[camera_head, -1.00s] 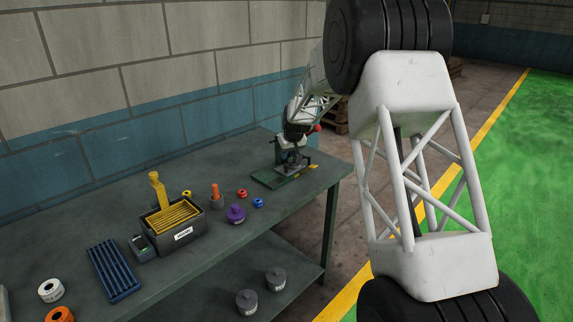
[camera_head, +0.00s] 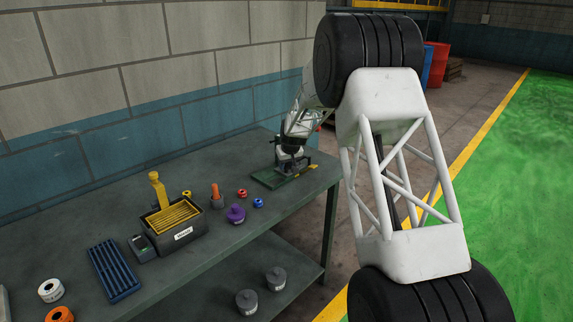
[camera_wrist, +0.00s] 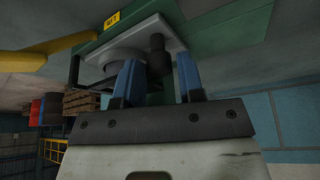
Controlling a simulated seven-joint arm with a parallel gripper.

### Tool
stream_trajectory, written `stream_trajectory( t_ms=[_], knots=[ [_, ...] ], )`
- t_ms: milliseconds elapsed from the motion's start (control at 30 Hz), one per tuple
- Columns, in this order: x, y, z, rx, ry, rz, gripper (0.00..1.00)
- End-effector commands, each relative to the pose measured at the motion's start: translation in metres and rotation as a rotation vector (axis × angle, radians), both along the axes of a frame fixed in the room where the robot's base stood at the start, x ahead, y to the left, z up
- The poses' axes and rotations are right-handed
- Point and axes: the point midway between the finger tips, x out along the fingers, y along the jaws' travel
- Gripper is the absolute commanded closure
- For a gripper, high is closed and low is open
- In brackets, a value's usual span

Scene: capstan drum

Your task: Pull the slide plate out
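A light grey plate (camera_wrist: 140,36) shows in the wrist view, on a green body (camera_wrist: 215,15) with a yellow label. A dark round disc (camera_wrist: 112,62) and a dark upright post (camera_wrist: 157,52) are at this plate. I cannot tell for sure which part is the slide plate. My gripper (camera_wrist: 157,68) has its two blue fingers apart, one on each side of the post, with gaps showing. In the head view, my gripper (camera_head: 291,154) is over the device on its green base (camera_head: 272,180) at the bench's far right end, and hides much of it.
The grey bench (camera_head: 215,255) also carries a black bin (camera_head: 182,236) with yellow slats, a blue slotted rack (camera_head: 115,268), a purple spool (camera_head: 236,214) and several small rings. A yellow bar (camera_wrist: 40,58) shows at the left in the wrist view. The wall is behind the bench.

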Motion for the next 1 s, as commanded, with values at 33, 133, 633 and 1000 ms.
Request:
stream_trajectory(
  t_ms=[33, 133, 633, 1000],
  knots=[
    [0.0, 0.0, 0.0, 0.0, 0.0, 0.0, 0.64],
    [0.0, 0.0, 0.0, 0.0, 0.0, 0.0, 0.72],
    [-0.004, 0.005, 0.0, 0.0, 0.0, 0.0, 1.0],
    [-0.041, 0.042, 0.001, 0.0, 0.0, 0.003, 1.0]
  ],
)
